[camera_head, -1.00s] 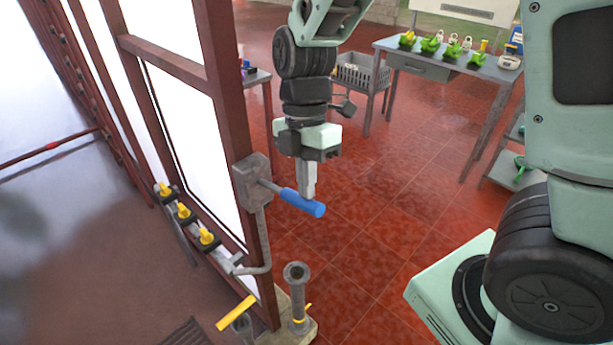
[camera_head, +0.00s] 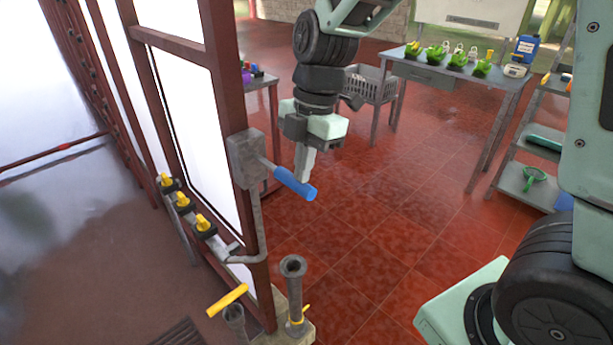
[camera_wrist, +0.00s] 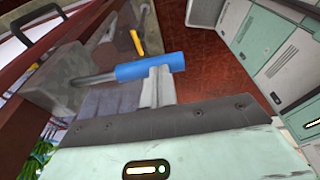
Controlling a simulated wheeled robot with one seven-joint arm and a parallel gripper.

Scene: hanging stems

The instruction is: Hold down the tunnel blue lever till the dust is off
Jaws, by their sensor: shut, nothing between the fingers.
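The blue lever (camera_head: 295,184) is a blue grip on a grey rod from a grey box (camera_head: 247,158) on a dark red post. It slopes down to the right. My gripper (camera_head: 302,178) is shut and empty, pointing down with its fingertips at the top of the blue grip. In the wrist view my fingertips (camera_wrist: 159,72) meet the blue lever (camera_wrist: 150,66) near its outer end; I cannot tell whether they press on it. The tunnel (camera_head: 55,225) lies left of the post, with pale haze over its floor. I cannot make out dust on my body.
A yellow-handled valve (camera_head: 228,300) and an upright grey pipe (camera_head: 294,290) stand below the lever. Yellow nozzles (camera_head: 183,201) line the frame's foot. A table (camera_head: 440,75) with green items and a grey crate (camera_head: 370,84) stand behind. The red tiled floor (camera_head: 390,225) is open.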

